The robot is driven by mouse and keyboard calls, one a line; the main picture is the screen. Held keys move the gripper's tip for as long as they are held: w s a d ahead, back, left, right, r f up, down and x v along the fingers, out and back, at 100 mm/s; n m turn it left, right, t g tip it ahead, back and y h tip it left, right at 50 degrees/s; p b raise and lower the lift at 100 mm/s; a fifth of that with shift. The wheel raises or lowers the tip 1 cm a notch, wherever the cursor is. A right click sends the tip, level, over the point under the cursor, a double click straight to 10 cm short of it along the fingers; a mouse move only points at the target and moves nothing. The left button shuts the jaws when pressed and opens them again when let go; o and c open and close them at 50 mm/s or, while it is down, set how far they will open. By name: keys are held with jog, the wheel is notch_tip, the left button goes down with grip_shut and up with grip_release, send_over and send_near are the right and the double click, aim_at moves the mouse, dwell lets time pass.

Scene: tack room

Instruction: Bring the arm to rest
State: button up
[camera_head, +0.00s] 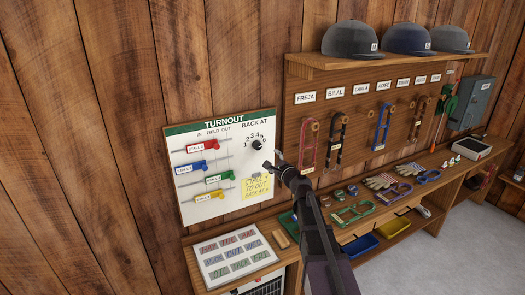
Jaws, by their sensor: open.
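My gripper (272,166) is at the end of my dark arm, which reaches up from the bottom of the head view. It is small in the picture and appears open with nothing between its fingers. It is in front of the lower right part of the white TURNOUT board (187,157), just below the BACK AT dial (257,144) and near a yellow note (256,189). I cannot tell whether it touches the board. My arm hides part of the bench below.
Coloured sliders, including a red one (202,147), are on the board. A panel of labelled tiles (236,249) lies below it. To the right are a bench with gloves (379,181), hanging straps (382,126) and a shelf of caps (350,39). Grey floor (450,265) is clear at lower right.

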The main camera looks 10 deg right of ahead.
jog(key=s+a+f+n+g+y, duration=0.1)
jog(key=s+a+f+n+g, duration=0.45)
jog(key=s+n, duration=0.2)
jog(key=s+a+f+n+g+y, duration=0.1)
jog(key=s+a+f+n+g, duration=0.3)
jog(key=s+f+n, duration=0.3)
jog(key=s+d+f+n+g+h, duration=0.3)
jog(key=s+g, duration=0.1)
jog(key=s, duration=0.5)
jog(key=s+d+f+n+g+h, duration=0.3)
jog(key=s+d+h, duration=0.1)
jog(key=s, duration=0.6)
jog(key=shift+d+g+h, duration=0.25)
jog(key=shift+g+h, duration=0.05)
jog(key=shift+g, duration=0.05)
